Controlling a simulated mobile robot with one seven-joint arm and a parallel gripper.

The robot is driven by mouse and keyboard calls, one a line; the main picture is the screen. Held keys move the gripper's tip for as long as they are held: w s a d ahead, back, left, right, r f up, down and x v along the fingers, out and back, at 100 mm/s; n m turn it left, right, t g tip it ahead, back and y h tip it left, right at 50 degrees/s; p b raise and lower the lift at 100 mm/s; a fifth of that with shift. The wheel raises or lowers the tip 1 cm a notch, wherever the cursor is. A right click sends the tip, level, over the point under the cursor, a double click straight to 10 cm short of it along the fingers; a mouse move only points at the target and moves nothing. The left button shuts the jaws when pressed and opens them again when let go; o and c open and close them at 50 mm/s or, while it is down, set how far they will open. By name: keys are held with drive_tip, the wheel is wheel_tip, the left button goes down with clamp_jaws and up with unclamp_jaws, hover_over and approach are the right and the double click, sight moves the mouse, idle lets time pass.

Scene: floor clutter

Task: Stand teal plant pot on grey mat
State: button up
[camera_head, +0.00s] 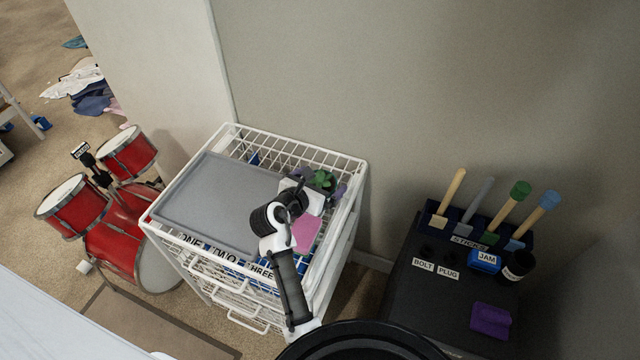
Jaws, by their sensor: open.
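The grey mat (215,200) is a flat grey rectangle on the left part of the top of a white wire basket unit. A small green leafy plant (323,180) shows at the unit's back right, just beyond my gripper. No teal pot can be made out; its body may be hidden below the leaves or behind my gripper. My gripper (302,190) is over the right part of the unit, right of the mat and close to the plant. It is open, and its fingers are small and partly hidden by my wrist.
A pink block (307,234) and purple things (341,190) lie right of the mat. The white wire rim (300,145) surrounds the top. A red drum set (120,240) stands left. A dark stand (450,300) with upright sticks and labelled items stands right. A wall rises behind.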

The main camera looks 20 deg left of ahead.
drive_tip(key=shift+w+f, duration=0.1)
drive_tip(key=shift+w, duration=0.1)
drive_tip(key=c, duration=1.1)
drive_tip(key=shift+c, duration=1.1)
drive_tip(key=shift+r, duration=0.2)
